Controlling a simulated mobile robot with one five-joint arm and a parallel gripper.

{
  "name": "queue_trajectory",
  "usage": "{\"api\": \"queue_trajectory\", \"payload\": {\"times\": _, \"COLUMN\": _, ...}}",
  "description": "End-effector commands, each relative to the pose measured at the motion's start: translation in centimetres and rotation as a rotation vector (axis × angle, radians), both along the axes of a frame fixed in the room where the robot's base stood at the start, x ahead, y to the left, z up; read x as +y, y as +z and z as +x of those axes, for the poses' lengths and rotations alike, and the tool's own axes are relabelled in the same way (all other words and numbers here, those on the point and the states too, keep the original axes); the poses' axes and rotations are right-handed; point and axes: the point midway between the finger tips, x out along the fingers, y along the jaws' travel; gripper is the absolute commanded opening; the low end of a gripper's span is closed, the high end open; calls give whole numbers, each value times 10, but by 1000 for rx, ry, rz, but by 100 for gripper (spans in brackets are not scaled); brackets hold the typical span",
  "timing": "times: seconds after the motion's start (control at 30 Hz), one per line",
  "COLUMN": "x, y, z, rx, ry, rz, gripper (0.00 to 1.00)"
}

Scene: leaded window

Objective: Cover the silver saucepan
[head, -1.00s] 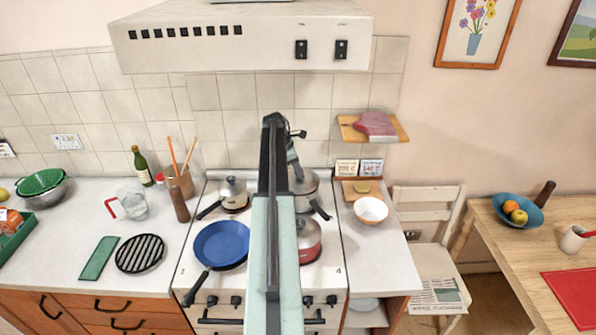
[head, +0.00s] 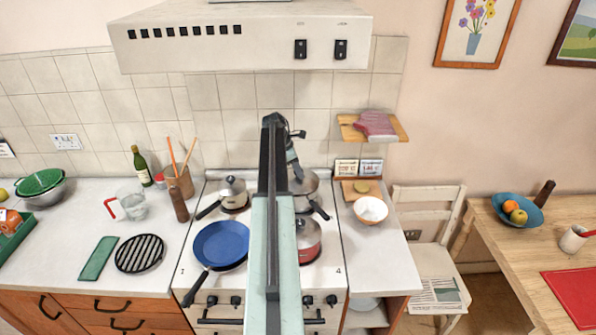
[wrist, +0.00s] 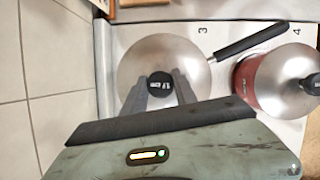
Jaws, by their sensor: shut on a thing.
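A silver saucepan (head: 306,204) stands on the back right of the stove, partly hidden by my arm. Its black handle (wrist: 250,40) shows in the wrist view. A silver domed lid (wrist: 142,58) lies over its mouth, at least very close to the rim; I cannot tell whether it is fully seated. My gripper (wrist: 160,84) is shut on the lid's black knob, one finger on each side. In the head view my gripper (head: 294,168) is over this saucepan. Another silver pan (head: 233,192) with a lid and black knob stands at the back left.
A red pot (head: 309,246) with a silver lid stands at the front right, close beside the saucepan. A blue frying pan (head: 221,243) is at the front left. A white bowl (head: 371,210) is on the right counter. The cooker hood (head: 240,45) hangs above.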

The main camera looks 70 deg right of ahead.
Motion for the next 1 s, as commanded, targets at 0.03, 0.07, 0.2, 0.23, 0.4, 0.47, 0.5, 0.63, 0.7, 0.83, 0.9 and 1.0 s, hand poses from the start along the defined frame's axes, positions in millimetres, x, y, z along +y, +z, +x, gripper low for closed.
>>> {"api": "queue_trajectory", "payload": {"times": 0.03, "x": 0, "y": 0, "z": 0, "rx": 0, "ry": 0, "rz": 0, "gripper": 0}}
{"api": "queue_trajectory", "payload": {"times": 0.07, "x": 0, "y": 0, "z": 0, "rx": 0, "ry": 0, "rz": 0, "gripper": 0}}
{"api": "queue_trajectory", "payload": {"times": 0.2, "x": 1, "y": -2, "z": 1, "rx": 0, "ry": 1, "rz": 0, "gripper": 0}}
{"api": "queue_trajectory", "payload": {"times": 0.23, "x": 1, "y": -3, "z": 1, "rx": 0, "ry": 1, "rz": 0, "gripper": 0}}
{"api": "queue_trajectory", "payload": {"times": 0.4, "x": 1, "y": -6, "z": 1, "rx": 0, "ry": 1, "rz": 0, "gripper": 0}}
{"api": "queue_trajectory", "payload": {"times": 0.47, "x": 1, "y": -7, "z": 1, "rx": 0, "ry": 1, "rz": 0, "gripper": 0}}
{"api": "queue_trajectory", "payload": {"times": 0.5, "x": 1, "y": -6, "z": 1, "rx": 0, "ry": 2, "rz": 1, "gripper": 0}}
{"api": "queue_trajectory", "payload": {"times": 0.63, "x": 1, "y": -6, "z": 1, "rx": 0, "ry": 2, "rz": 1, "gripper": 0}}
{"api": "queue_trajectory", "payload": {"times": 0.7, "x": 1, "y": -6, "z": 1, "rx": 0, "ry": 2, "rz": 1, "gripper": 0}}
{"api": "queue_trajectory", "payload": {"times": 0.83, "x": 1, "y": -6, "z": 1, "rx": 1, "ry": 1, "rz": 1, "gripper": 0}}
{"api": "queue_trajectory", "payload": {"times": 0.9, "x": 1, "y": -7, "z": 1, "rx": 1, "ry": 1, "rz": 1, "gripper": 0}}
{"api": "queue_trajectory", "payload": {"times": 1.0, "x": 0, "y": -9, "z": 0, "rx": 1, "ry": 1, "rz": 1, "gripper": 0}}
